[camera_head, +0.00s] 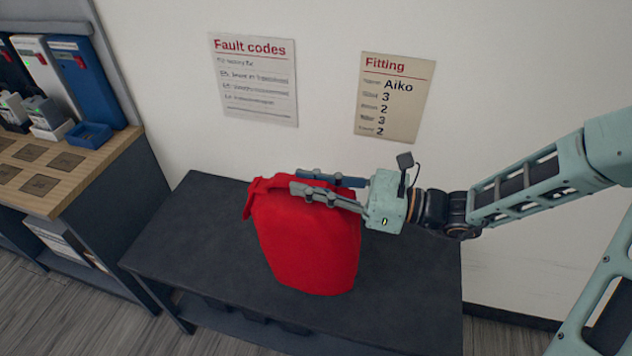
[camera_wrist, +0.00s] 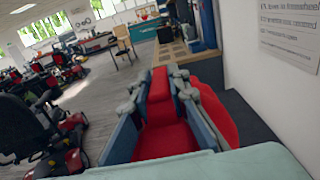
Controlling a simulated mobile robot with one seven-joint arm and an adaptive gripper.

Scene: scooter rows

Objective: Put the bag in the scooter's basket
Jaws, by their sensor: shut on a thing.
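A red bag (camera_head: 306,242) is upright over the dark bench in the head view. My gripper (camera_head: 322,186) reaches in from the right at the bag's top, with one finger on each side of it. The fingers are shut on the top of the bag. In the wrist view the red bag (camera_wrist: 165,132) shows between and beside the fingers of my gripper (camera_wrist: 163,95). I cannot tell whether the bag's bottom touches the bench. No scooter basket can be made out clearly.
The dark bench (camera_head: 210,230) stands against the white wall with two posters. A wooden-topped cabinet (camera_head: 60,185) with chargers is at the left. In the wrist view, several scooters (camera_wrist: 70,130) stand at the left on a grey floor, with an open aisle beside them.

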